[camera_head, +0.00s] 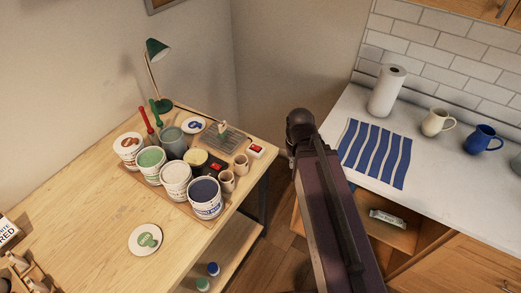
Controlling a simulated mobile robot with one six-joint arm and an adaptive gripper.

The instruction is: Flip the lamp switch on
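A green desk lamp (156,51) stands at the back corner of the wooden table, its shade tilted down. No glow shows from it. A small white box with a red rocker (256,151) lies near the table's right edge; it looks like a switch. A second red switch-like piece on a dark body (216,167) sits among the pots. I cannot tell which one belongs to the lamp, nor the rocker positions. My arm rises between table and counter, its end right of the white box and apart from it. My gripper's fingers do not show.
Several paint tubs (174,179), small clay cups (241,163) and red and green tools crowd the table (90,215) near the switches. A plate (146,239) lies in front. The right counter (430,183) holds a paper roll (387,90), striped cloth (375,153) and mugs.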

